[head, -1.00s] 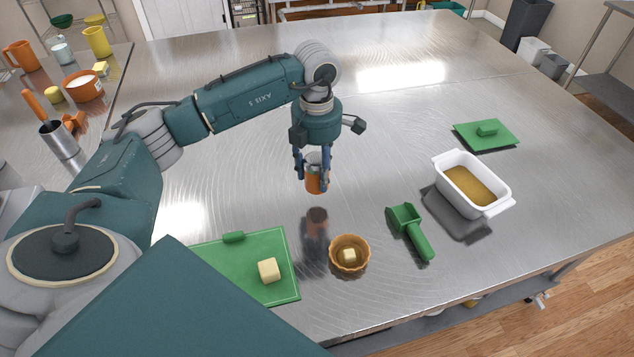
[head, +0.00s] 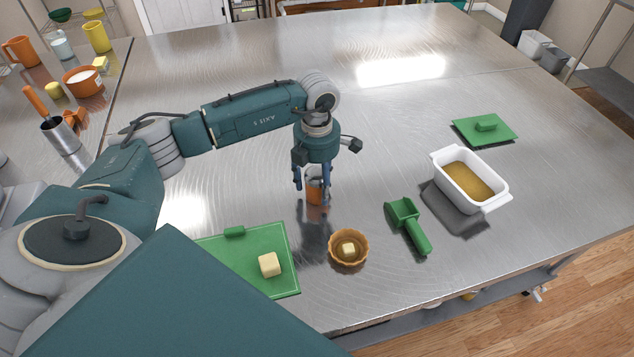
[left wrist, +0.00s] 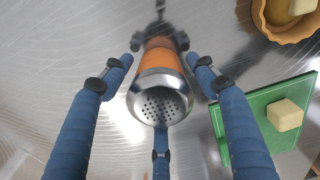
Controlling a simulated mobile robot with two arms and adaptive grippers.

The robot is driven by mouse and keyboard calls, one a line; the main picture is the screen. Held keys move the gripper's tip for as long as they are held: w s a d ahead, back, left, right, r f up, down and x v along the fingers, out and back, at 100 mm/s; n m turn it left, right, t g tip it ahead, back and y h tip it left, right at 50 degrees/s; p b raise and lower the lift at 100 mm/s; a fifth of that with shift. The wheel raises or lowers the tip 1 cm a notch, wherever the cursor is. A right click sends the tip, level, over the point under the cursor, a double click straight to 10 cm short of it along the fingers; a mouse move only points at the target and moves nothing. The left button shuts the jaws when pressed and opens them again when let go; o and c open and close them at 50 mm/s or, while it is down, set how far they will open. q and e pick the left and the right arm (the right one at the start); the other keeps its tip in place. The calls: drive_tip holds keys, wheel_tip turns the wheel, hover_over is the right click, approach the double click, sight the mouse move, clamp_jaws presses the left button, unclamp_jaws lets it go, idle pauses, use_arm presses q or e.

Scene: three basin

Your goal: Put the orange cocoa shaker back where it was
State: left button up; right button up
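The orange cocoa shaker (head: 315,194) has a perforated metal top and stands upright on the steel table, left of the middle in the head view. In the left wrist view the shaker (left wrist: 160,98) shows its holed lid toward the camera, with its orange body beyond. My left gripper (head: 312,184) points down around the shaker. In the left wrist view its blue fingers (left wrist: 160,78) are spread around the shaker, with gaps visible at its sides. My right gripper is not in view.
Close in front are a fluted bowl (head: 349,262) holding a yellow cube and a green board (head: 222,262) with another cube. A green scoop (head: 408,226), a white dish (head: 482,202) and a green lid (head: 497,135) lie to the right. The table behind is clear.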

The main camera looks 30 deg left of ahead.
use_arm(q)
drive_tip(key=shift+r, duration=0.4)
wheel_tip(320, 180, up, 11)
drive_tip(key=b, duration=0.4)
drive_tip(key=shift+f, duration=0.15)
drive_tip(key=shift+r, duration=0.45)
drive_tip(key=shift+f, duration=0.1)
